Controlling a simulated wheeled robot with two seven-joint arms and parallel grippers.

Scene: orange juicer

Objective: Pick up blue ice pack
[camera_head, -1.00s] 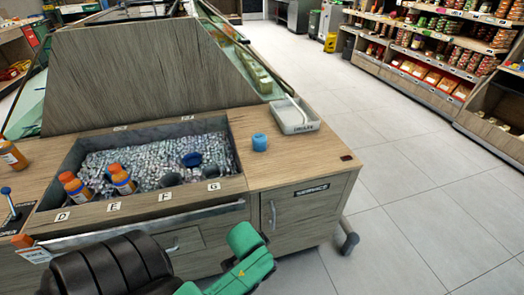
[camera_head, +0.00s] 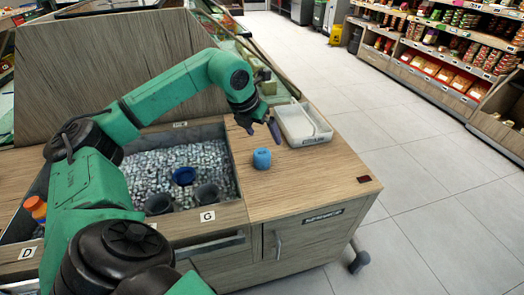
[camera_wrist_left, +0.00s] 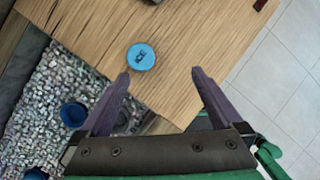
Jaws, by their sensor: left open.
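The blue ice pack (camera_head: 262,158), a small light-blue round block, stands on the wooden counter to the right of the ice bin. In the left wrist view its blue top (camera_wrist_left: 141,57) lies beyond the fingertips, nearer the left finger. My left gripper (camera_head: 262,130) is open and empty above the counter, just behind the ice pack in the head view, with its purple fingers apart. The open fingers also show in the left wrist view (camera_wrist_left: 160,75). The fingers do not touch the ice pack. My right gripper is not in view.
A white tray (camera_head: 302,126) stands on the counter behind and right of the ice pack. The ice bin (camera_head: 226,215) holds ice, a dark blue cup (camera_head: 184,176) and grey cups. A dark red block (camera_head: 364,179) lies near the counter's right edge.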

